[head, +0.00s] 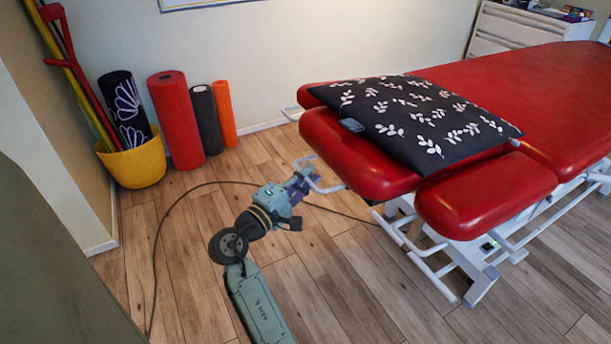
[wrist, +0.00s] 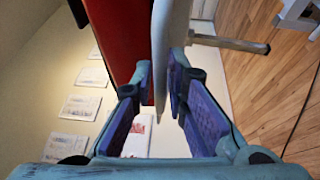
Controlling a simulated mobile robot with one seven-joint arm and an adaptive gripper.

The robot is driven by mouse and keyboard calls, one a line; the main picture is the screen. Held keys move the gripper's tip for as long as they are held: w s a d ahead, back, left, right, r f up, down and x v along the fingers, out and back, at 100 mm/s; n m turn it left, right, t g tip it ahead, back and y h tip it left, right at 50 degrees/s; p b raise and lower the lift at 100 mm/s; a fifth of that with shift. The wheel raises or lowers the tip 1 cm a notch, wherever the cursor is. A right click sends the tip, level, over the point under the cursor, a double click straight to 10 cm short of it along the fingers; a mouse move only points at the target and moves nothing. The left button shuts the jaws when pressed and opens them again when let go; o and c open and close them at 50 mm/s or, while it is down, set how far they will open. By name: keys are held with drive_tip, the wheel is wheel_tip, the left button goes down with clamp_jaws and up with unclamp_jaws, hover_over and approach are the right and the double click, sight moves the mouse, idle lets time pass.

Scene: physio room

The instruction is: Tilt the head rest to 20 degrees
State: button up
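The red padded head rest (head: 350,160) is at the near left end of the treatment table. A thin white handle loop (head: 325,186) sticks out to the left below it. My gripper (head: 306,176) is at this handle, low beside the head rest. In the wrist view, my gripper's purple-padded fingers (wrist: 160,82) are apart, with a white bar or edge (wrist: 160,50) between them and red padding (wrist: 112,35) just beyond the left finger. I see a gap at the right finger; contact at the left is unclear. The head rest's exact angle cannot be read.
A red side pad (head: 480,200) sits nearby. A yellow bucket (head: 135,165) and rolled mats (head: 175,120) stand by the wall. A cable crosses the floor.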

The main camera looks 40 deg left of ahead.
clamp_jaws()
idle(0.3)
drive_tip(key=shift+r, duration=0.1)
wheel_tip(320, 180, up, 13)
drive_tip(key=w+d+p, duration=0.1)
drive_tip(key=w+p, duration=0.1)
drive_tip(key=p, duration=0.7)
drive_tip(key=shift+w, duration=0.25)
drive_tip(key=shift+f, duration=0.2)
drive_tip(key=shift+o, duration=2.2)
unclamp_jaws()
